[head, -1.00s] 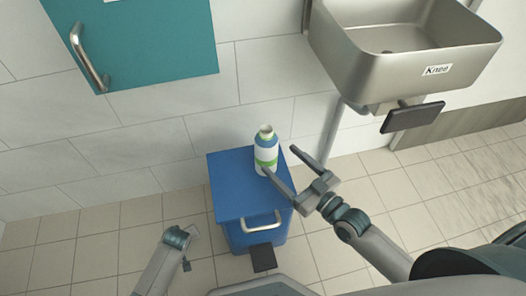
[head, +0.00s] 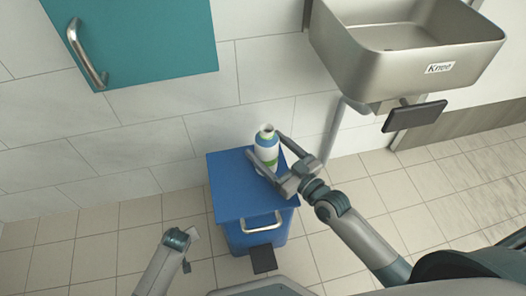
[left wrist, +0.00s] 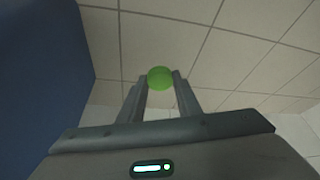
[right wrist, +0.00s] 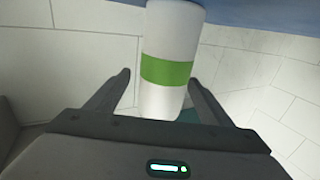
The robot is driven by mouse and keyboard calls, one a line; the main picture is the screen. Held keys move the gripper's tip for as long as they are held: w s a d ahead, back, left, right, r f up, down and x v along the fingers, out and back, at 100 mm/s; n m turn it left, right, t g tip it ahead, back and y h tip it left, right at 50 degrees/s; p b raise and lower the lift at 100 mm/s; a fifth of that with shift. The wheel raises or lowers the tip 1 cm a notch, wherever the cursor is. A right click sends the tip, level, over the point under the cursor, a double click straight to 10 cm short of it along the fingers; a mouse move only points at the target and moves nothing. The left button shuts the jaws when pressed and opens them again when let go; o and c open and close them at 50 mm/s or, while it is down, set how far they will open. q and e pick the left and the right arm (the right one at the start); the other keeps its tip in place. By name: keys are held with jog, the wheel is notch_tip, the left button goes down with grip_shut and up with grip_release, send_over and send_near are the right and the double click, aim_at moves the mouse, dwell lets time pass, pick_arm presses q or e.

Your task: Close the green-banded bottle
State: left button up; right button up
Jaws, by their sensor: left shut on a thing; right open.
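The green-banded bottle (head: 267,149) stands upright on the blue bin, white with a blue shoulder and a bare, open-looking neck. In the right wrist view the bottle (right wrist: 169,60) shows its green band and appears upside down. My right gripper (head: 266,146) is open, with one finger on each side of the bottle; it also shows in the right wrist view (right wrist: 159,78). I cannot tell whether either finger touches. My left gripper (left wrist: 160,88) is shut on a round green cap (left wrist: 160,77), held between its fingertips away from the bottle. The cap is not clear in the head view.
The blue bin (head: 231,195) has a flat lid, a front handle (head: 262,222) and a dark pedal (head: 262,259). A steel sink (head: 400,60) with a black knee plate (head: 414,116) is at the upper right. A teal cabinet (head: 150,45) hangs at the upper left.

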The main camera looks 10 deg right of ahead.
jog(key=shift+b+x, duration=0.4)
jog(key=shift+x, duration=1.95)
jog(key=shift+a+r, duration=0.15)
jog(key=c, duration=1.1)
